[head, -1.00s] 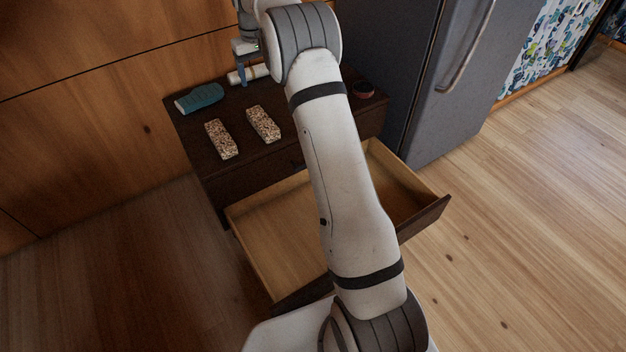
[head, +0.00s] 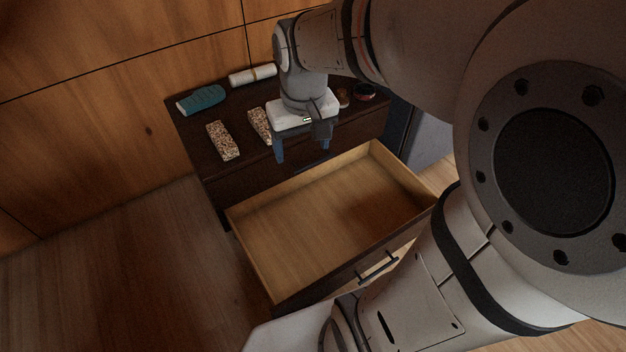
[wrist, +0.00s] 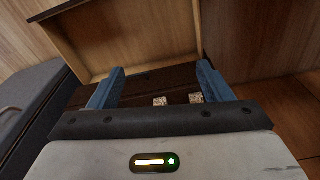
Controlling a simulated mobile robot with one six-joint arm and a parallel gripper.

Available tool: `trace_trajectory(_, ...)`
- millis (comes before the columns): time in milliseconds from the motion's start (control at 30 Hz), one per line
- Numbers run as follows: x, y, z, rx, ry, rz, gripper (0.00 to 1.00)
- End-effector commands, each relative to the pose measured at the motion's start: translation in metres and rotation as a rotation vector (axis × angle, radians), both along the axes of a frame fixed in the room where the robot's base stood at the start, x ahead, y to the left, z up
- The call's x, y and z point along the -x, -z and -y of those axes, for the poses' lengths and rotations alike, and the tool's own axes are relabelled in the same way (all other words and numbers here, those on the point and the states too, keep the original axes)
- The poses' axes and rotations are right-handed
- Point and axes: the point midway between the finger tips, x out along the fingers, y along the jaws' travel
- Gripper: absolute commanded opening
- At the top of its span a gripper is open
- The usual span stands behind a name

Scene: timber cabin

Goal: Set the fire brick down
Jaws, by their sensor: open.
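Two speckled tan-and-brown bricks lie on the dark cabinet top, a left one (head: 222,141) and a right one (head: 259,126). Which of them is the fire brick I cannot tell. My gripper (head: 304,156) is open and empty, fingers pointing down, by the cabinet's front edge and right of the right brick. My wrist partly covers that brick in the head view. In the wrist view, the ends of two speckled bricks (wrist: 160,101) (wrist: 196,98) show beyond my open fingers (wrist: 161,69), apart from them.
The dark cabinet (head: 190,140) has an open, empty wooden drawer (head: 300,235) below my gripper. A teal object (head: 201,99), a white roll (head: 252,76), a small brown item (head: 343,97) and a dark round item (head: 364,92) stand on top. A grey fridge (wrist: 35,100) is alongside.

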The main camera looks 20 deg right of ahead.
Motion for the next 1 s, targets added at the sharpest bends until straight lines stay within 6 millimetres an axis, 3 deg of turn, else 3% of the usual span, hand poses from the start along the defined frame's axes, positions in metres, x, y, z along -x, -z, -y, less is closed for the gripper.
trace_trajectory(33,0.020,0.005,0.000,-0.001,0.005,0.005,0.73)
trace_trajectory(100,0.042,0.014,0.000,-0.002,0.012,0.008,0.73)
trace_trajectory(300,0.078,0.030,-0.005,-0.002,0.026,0.013,0.73)
trace_trajectory(767,0.084,0.029,-0.005,-0.002,0.027,0.015,0.73)
trace_trajectory(1000,0.080,-0.009,-0.006,0.000,0.020,0.031,0.73)
